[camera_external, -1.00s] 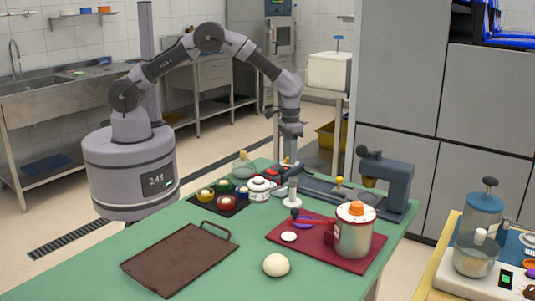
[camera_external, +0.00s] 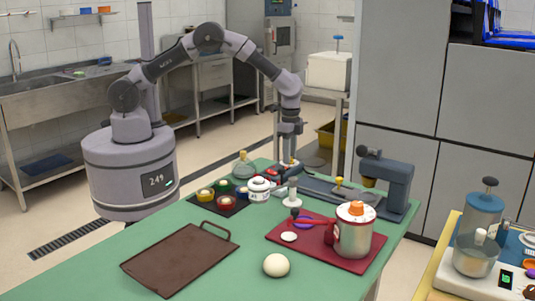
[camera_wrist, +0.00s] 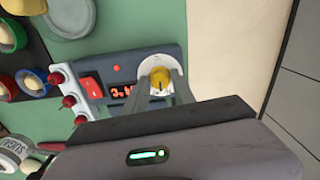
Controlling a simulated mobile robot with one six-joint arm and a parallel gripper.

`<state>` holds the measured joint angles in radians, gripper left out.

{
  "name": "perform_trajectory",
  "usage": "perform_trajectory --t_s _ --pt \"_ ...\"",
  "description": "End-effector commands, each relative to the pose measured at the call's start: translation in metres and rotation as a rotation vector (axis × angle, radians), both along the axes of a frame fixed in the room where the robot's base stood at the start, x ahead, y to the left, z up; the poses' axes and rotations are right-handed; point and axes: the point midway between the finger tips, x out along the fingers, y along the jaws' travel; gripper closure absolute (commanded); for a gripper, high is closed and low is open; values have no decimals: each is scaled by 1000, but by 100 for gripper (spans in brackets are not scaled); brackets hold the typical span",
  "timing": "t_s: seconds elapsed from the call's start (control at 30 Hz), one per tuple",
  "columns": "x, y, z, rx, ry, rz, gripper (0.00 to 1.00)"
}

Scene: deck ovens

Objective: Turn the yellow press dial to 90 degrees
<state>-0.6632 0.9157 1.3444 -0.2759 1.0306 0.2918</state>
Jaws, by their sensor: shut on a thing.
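The yellow press dial (camera_wrist: 159,76) sits on a pale round base at the right end of a dark control panel (camera_wrist: 125,57) in the wrist view. My gripper (camera_wrist: 161,88) has its two fingers on either side of the dial and is shut on it. The dial's exact angle is hard to read. A red display (camera_wrist: 122,91) beside it shows digits I cannot read fully. In the external view my gripper (camera_external: 290,162) points down at the far edge of the green table, and the dial is hidden there. The grey press (camera_external: 391,184) stands to its right.
A red switch (camera_wrist: 91,86) and several red-tipped levers (camera_wrist: 68,101) lie left of the dial. Coloured bowls (camera_external: 226,202), a white pot (camera_external: 259,188) and a white-based stand (camera_external: 292,197) are close to my gripper. A brown tray (camera_external: 180,262) and dough ball (camera_external: 276,265) lie nearer.

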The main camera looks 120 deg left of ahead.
Motion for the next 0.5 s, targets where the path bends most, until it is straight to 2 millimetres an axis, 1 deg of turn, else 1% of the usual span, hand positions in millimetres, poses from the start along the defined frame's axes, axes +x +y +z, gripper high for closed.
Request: perform_trajectory --t_s 0.5 --pt "1 0 0 1 -2 -485 100"
